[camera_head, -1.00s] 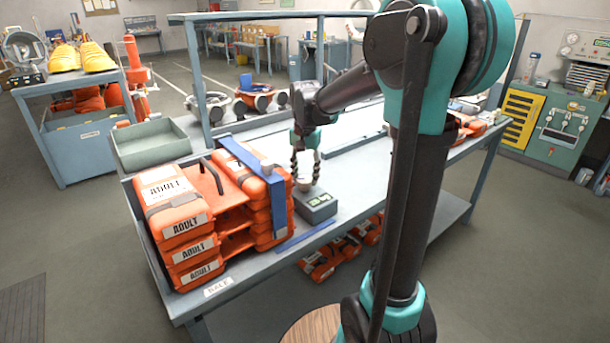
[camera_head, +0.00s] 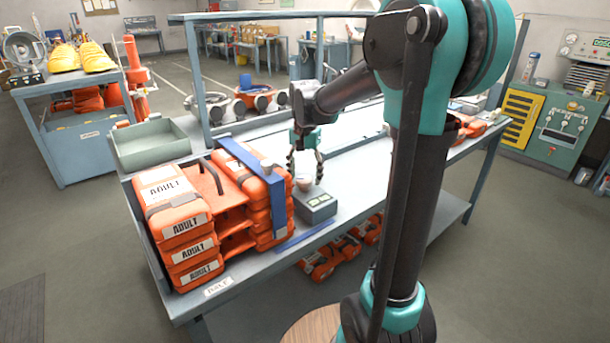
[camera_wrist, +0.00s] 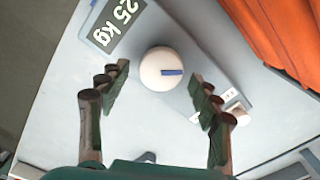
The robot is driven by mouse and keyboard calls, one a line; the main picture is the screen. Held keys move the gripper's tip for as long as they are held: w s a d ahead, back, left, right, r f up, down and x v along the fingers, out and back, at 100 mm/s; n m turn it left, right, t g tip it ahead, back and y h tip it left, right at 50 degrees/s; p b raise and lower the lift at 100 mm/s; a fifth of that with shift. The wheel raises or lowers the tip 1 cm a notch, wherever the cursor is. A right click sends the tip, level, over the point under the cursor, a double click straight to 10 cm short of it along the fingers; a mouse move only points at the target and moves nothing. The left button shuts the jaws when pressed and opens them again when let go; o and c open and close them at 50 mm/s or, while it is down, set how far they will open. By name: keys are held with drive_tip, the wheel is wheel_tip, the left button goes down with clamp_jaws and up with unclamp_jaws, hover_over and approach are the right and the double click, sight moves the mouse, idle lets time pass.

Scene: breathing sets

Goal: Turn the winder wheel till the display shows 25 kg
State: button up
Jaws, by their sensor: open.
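The winder wheel is a round pale knob with a blue mark (camera_wrist: 158,68) in the wrist view. It sits on a grey box (camera_head: 316,207) on the bench, and the knob also shows in the head view (camera_head: 304,184).
Orange ADULT cases (camera_head: 178,222) are stacked left of the box, with a blue strap frame (camera_head: 277,205) at their side. A green-grey tray (camera_head: 150,146) stands behind them. The bench top (camera_head: 350,165) beyond the box is clear.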

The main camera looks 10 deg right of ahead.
sight(305, 178)
wheel_tip(305, 178, up, 12)
idle(0.5)
drive_tip(key=shift+s+f, duration=0.1)
drive_tip(key=shift+s, duration=0.05)
